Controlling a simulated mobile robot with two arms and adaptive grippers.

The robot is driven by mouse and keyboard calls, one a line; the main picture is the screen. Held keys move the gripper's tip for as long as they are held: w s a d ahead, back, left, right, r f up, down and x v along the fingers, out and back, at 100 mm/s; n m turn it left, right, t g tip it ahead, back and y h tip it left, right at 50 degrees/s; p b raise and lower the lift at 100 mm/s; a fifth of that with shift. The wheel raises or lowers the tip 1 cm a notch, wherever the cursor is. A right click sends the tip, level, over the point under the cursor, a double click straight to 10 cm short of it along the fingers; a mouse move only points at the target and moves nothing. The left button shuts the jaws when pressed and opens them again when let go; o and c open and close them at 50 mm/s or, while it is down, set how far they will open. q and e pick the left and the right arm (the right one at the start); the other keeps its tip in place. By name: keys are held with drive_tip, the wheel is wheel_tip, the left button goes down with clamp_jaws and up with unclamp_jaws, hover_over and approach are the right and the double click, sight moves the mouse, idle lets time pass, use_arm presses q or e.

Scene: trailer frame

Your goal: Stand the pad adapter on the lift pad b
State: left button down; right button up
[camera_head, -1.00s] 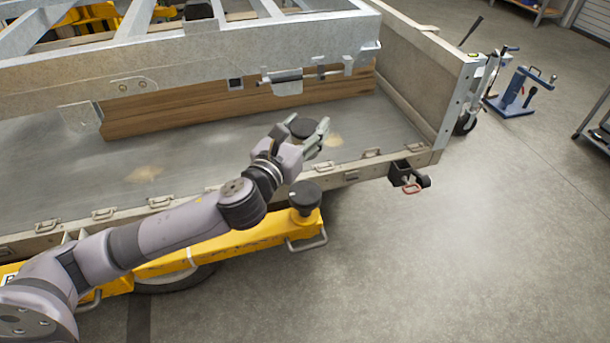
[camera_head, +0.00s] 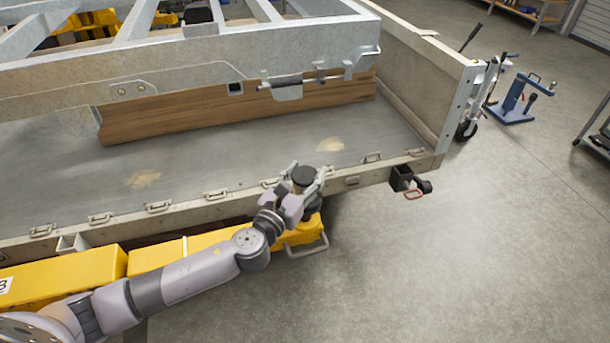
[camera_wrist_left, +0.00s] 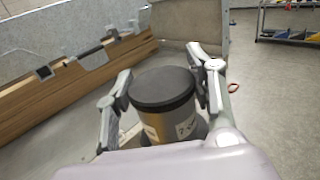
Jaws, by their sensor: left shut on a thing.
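My left gripper (camera_head: 308,178) is shut on the pad adapter (camera_head: 303,175), a dark-topped cylinder held upright. In the left wrist view the adapter (camera_wrist_left: 163,92) sits between both fingers, with pale labels on its grey side. The lift pad b (camera_head: 313,209) is a black round pad on the end of the yellow lift arm (camera_head: 155,262). The adapter is over or close to it in the head view. The gripper partly hides the pad, and I cannot tell whether they touch. My right gripper is not in view.
The trailer's side rail (camera_head: 130,219) with metal latches runs just behind the gripper. Wooden beams (camera_head: 240,107) and a grey metal frame (camera_head: 200,70) lie beyond on the bed. A dark hitch part (camera_head: 408,180) sticks out right. The floor at front right is clear.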

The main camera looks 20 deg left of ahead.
use_arm(q)
drive_tip(key=shift+r, duration=0.1)
drive_tip(key=c, duration=1.2)
unclamp_jaws()
drive_tip(key=o, duration=0.5)
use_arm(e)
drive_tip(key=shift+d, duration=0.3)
use_arm(q)
drive_tip(key=shift+s+a+b, duration=0.3)
drive_tip(key=shift+s+b, duration=0.1)
drive_tip(key=shift+s, duration=1.6)
drive_tip(key=shift+s+a+b, duration=0.35)
drive_tip(key=shift+s+b, duration=0.05)
drive_tip(key=shift+s, duration=1.6)
drive_tip(key=shift+s+a+b, duration=0.3)
drive_tip(key=shift+s+b, duration=0.1)
drive_tip(key=shift+s, duration=1.6)
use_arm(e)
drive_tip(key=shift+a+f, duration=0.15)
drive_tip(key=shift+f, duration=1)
